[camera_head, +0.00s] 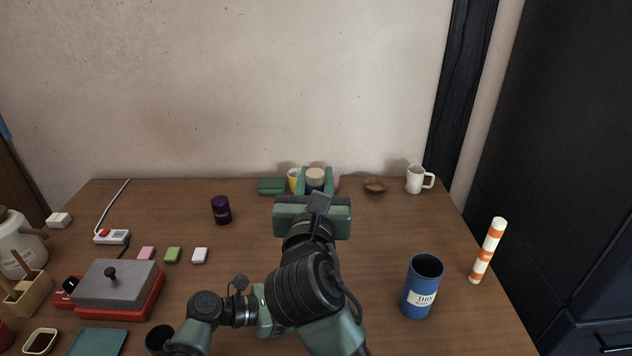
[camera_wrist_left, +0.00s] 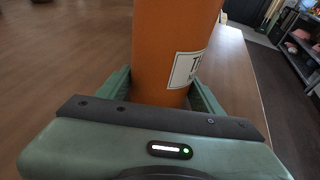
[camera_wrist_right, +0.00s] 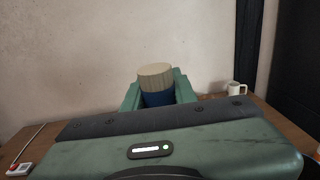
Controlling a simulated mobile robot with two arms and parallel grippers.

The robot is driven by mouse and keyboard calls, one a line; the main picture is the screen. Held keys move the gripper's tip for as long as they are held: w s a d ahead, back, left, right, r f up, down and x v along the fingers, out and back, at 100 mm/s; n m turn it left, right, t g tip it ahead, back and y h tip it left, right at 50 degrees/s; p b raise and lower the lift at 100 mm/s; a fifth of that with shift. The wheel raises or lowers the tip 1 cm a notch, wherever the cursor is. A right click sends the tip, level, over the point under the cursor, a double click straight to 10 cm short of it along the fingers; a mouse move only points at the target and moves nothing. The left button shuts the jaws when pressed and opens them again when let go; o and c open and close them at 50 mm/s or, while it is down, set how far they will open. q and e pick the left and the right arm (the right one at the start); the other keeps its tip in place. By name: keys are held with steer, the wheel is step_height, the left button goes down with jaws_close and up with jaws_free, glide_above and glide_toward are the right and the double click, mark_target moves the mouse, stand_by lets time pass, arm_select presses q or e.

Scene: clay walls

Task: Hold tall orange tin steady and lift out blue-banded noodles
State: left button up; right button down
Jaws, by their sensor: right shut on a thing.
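The blue-banded noodles (camera_wrist_right: 156,78), a pale bundle with a dark blue band, are upright between the fingers of my right gripper (camera_wrist_right: 158,95). In the head view the noodles (camera_head: 315,174) and the right gripper (camera_head: 315,183) appear above the table's back part. The right gripper is shut on the noodles, with no tin around their visible part. The tall orange tin (camera_wrist_left: 172,45) with a white label shows in the left wrist view. My left gripper (camera_wrist_left: 165,90) has a finger on each side of it and appears shut on it. The right arm hides the tin in the head view.
A white mug (camera_head: 415,180), a brown bowl (camera_head: 375,186) and a green box (camera_head: 271,187) are at the back.

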arm_select(q)
steer(key=o, duration=0.4)
